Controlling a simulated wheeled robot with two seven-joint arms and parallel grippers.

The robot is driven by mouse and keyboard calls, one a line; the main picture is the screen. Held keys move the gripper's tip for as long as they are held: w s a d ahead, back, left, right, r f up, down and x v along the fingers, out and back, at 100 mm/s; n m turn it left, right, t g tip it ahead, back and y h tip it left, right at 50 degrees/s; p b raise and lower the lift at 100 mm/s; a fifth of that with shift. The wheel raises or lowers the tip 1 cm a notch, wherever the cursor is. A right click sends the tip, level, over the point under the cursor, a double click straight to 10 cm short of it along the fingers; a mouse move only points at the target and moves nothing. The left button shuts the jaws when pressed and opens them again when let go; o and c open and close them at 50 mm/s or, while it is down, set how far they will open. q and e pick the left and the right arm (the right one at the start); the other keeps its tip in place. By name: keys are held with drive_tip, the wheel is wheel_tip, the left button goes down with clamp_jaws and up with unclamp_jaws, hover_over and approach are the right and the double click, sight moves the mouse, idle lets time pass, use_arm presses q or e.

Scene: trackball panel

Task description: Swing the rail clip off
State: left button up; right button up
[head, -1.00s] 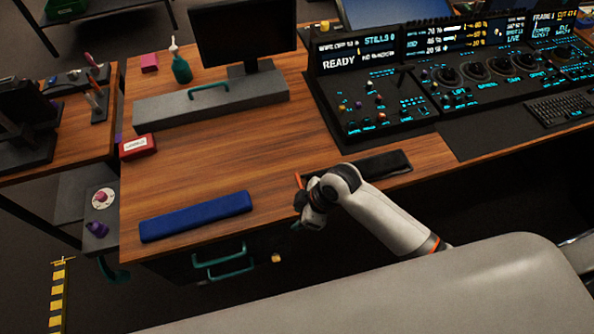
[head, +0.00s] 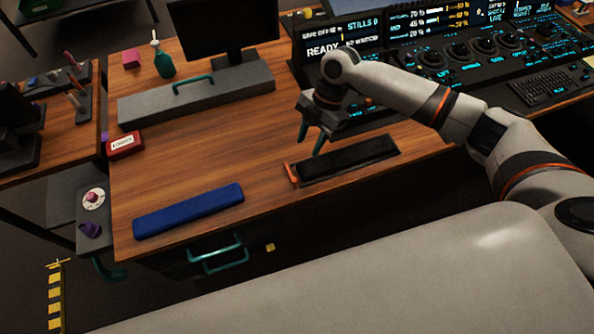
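A small orange-red piece (head: 291,174), which looks like the rail clip, is at the left end of a long black recessed panel (head: 350,160) at the desk's front edge. It is too small to tell whether it is latched. My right gripper (head: 311,145) is above the desk, behind and slightly right of the orange piece. Its two dark fingers point down and are apart, with nothing between them. A trackball is not clearly visible in the panel. My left gripper is not in view.
A blue padded rest (head: 188,210) lies left of the panel. The console (head: 450,70) with lit screens and knobs stands at the back right, close behind my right arm. A grey monitor base (head: 200,95) and red box (head: 125,145) stand left. The middle wood is clear.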

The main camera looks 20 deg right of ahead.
sight(295, 179)
drive_tip(key=p+x, duration=0.2)
drive_tip(key=x, duration=1)
drive_tip(key=shift+r, duration=0.1)
drive_tip(key=shift+c, duration=0.6)
clamp_jaws()
